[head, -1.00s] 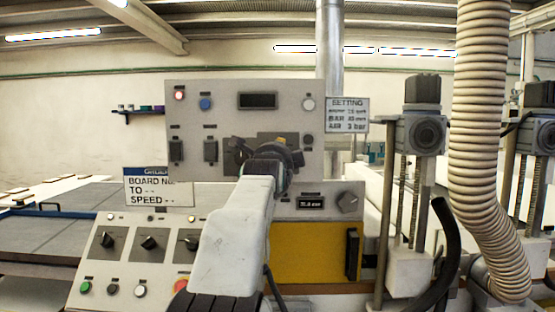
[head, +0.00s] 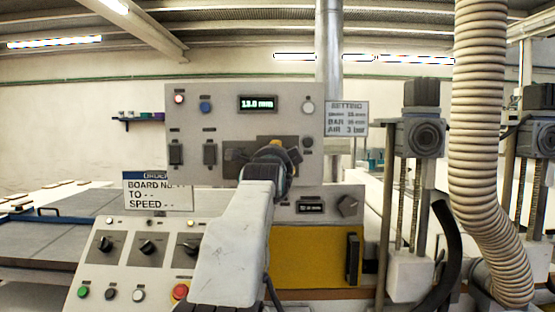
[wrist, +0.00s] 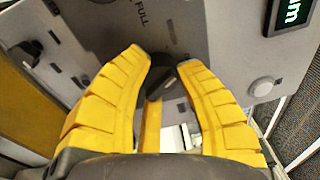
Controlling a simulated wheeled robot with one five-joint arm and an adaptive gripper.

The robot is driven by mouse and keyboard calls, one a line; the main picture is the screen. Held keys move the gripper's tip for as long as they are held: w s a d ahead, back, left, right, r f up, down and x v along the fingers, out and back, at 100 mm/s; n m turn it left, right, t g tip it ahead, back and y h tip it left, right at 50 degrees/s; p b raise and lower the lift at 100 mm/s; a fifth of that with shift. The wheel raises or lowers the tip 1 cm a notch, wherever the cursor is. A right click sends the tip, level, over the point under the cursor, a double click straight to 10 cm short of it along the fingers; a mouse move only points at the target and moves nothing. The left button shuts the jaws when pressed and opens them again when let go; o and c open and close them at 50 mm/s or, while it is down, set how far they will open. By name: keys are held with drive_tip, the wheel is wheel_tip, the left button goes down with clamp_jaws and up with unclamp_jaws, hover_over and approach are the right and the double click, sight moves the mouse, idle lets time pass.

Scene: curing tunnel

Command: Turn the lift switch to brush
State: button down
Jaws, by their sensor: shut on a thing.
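The switch panel (head: 225,105) stands straight ahead in the head view. My gripper (head: 272,150) is at its lower right part, in front of a dark switch plate (head: 234,158). In the wrist view my gripper's yellow fingers (wrist: 165,60) are closed around a black rotary knob (wrist: 163,80) on the grey panel, with a fingertip on either side. The word FULL is printed above it; no brush label can be read. My gripper and arm hide the knob in the head view, and which mark it points at cannot be told.
The lit panel display (head: 258,103) reads about 13.0 mm. Below left is a sloped console (head: 125,270) with several knobs and a red button (head: 180,291). A board sign (head: 157,192) stands behind it. A ribbed hose (head: 482,150) hangs at the right.

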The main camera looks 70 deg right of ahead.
drive_tip(key=c, duration=0.8)
unclamp_jaws()
drive_tip(key=shift+a, duration=0.1)
drive_tip(key=v, duration=1.1)
drive_tip(key=shift+a, duration=0.35)
drive_tip(key=shift+o, duration=0.2)
